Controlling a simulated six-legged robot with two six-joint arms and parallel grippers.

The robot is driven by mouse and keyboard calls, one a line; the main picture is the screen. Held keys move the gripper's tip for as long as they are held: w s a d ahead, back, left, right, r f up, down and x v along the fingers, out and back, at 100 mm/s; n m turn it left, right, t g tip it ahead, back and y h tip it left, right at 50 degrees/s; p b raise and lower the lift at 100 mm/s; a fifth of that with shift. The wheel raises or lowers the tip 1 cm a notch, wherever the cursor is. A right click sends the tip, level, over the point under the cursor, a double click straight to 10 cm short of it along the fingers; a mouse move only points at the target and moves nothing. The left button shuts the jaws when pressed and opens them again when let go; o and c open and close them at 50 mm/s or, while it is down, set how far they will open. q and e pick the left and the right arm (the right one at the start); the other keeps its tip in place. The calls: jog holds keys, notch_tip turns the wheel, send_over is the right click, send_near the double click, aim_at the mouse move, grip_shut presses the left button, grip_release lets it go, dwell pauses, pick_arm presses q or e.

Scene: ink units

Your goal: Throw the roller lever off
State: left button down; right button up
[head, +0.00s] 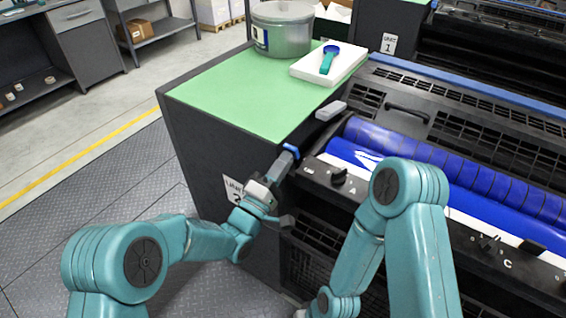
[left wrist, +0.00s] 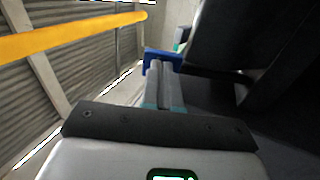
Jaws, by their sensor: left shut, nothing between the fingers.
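A lever with a pale grey handle (head: 331,110), which looks like the roller lever, sticks out at the near left end of the press (head: 400,97), above the blue roller (head: 415,160). My left gripper (head: 290,152) is shut and empty beside the corner of the dark cabinet, below and left of this handle and apart from it. In the left wrist view its two grey fingers (left wrist: 163,65) lie together, with blue at their ends. I cannot make out the lever handle in that view. My right arm is bent in front of the press; its gripper is out of view.
The green-topped cabinet (head: 225,95) stands left of the press and carries a metal pot (head: 283,35) and a white tray (head: 345,72) with a blue-and-teal tool (head: 328,60). A black knob (head: 339,176) is on the press's front panel. Floor at left is clear.

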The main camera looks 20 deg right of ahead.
pick_arm(q)
jog(key=shift+r, duration=0.15)
notch_tip(320, 180, up, 3)
jog(key=g+y+p, duration=0.4)
jog(key=y+p, duration=0.1)
jog(key=p, duration=0.3)
send_over(298, 163)
jog(key=w, duration=0.1)
jog(key=shift+d+r, duration=0.15)
jog(key=shift+r, duration=0.05)
jog(key=shift+w+d+f+g+y+p, duration=0.3)
jog(key=shift+w+d+g+y+p, duration=0.15)
jog(key=shift+w+d+p, duration=0.4)
jog(key=shift+s+d, duration=0.1)
